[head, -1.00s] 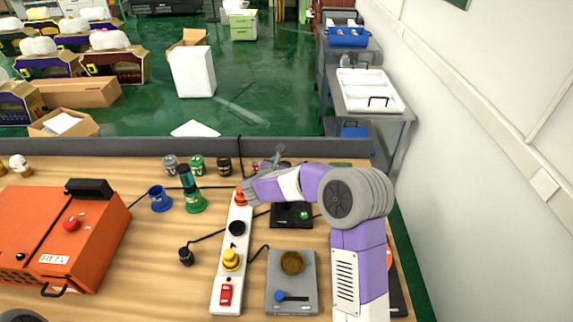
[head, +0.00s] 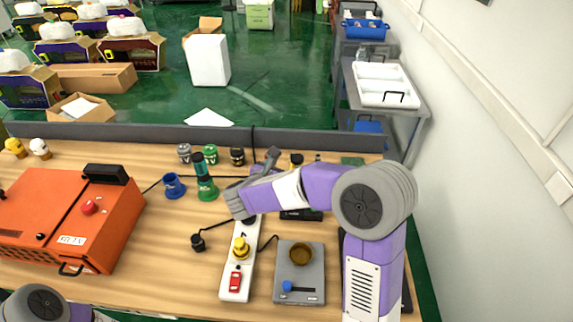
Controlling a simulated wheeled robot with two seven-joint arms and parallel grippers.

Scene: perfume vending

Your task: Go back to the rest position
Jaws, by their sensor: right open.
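My right arm reaches in from the bottom right and bends left over the table. Its grey wrist is over the far end of a white control strip (head: 237,278). My right gripper (head: 272,157) shows as a small grey part behind the forearm, open; its fingertips are partly hidden, and I see nothing held. My left arm shows only as a grey and purple joint at the bottom left corner. The left gripper is out of view.
The wooden table (head: 130,295) holds an orange machine (head: 110,215), a blue cup (head: 174,187), a green bottle (head: 207,190) and a grey box with a brown dish (head: 300,285). A white wall is at right. Small jars stand near the back edge.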

